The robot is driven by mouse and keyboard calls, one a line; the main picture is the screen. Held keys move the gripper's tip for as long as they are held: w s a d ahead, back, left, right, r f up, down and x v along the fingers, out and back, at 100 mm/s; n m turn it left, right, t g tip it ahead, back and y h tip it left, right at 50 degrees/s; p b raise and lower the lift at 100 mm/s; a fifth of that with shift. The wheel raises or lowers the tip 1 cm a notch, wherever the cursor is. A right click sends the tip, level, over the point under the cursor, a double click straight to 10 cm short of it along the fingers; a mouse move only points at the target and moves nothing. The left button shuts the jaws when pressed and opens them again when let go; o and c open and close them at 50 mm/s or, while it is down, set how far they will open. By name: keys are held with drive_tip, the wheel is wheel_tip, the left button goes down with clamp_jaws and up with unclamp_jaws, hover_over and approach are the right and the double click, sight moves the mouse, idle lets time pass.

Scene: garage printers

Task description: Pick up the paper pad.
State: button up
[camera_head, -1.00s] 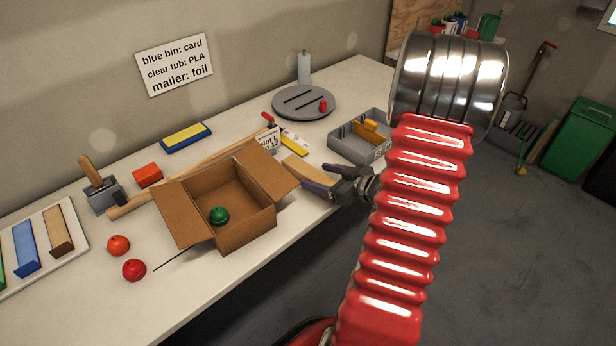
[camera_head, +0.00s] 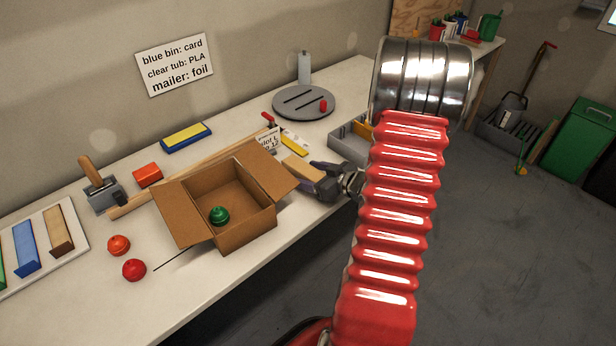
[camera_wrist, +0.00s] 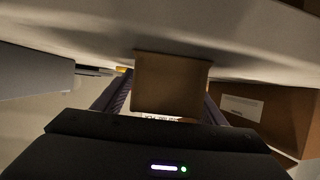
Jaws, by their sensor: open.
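A plain tan block, which I take to be the paper pad (camera_head: 300,169), lies on the bench just right of the cardboard box. My gripper (camera_head: 323,180) is at its right end, low over the bench's front edge, and partly hides it. In the wrist view the tan pad (camera_wrist: 172,82) stands between the two purple-grey fingers of my open gripper (camera_wrist: 163,100), one on each side. I cannot tell whether either finger touches it.
The open cardboard box (camera_head: 246,227) holding a green ball (camera_head: 219,215) is close left of my gripper. A grey divided bin (camera_head: 346,141) is close behind on the right. A white card (camera_head: 268,141) and a grey turntable (camera_head: 290,102) stand farther back. Red balls lie front left.

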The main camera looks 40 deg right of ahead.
sight(307, 170)
drive_tip(key=shift+c, duration=0.5)
drive_tip(key=c, duration=1)
drive_tip(key=shift+r, duration=0.15)
drive_tip(key=shift+r, duration=4.85)
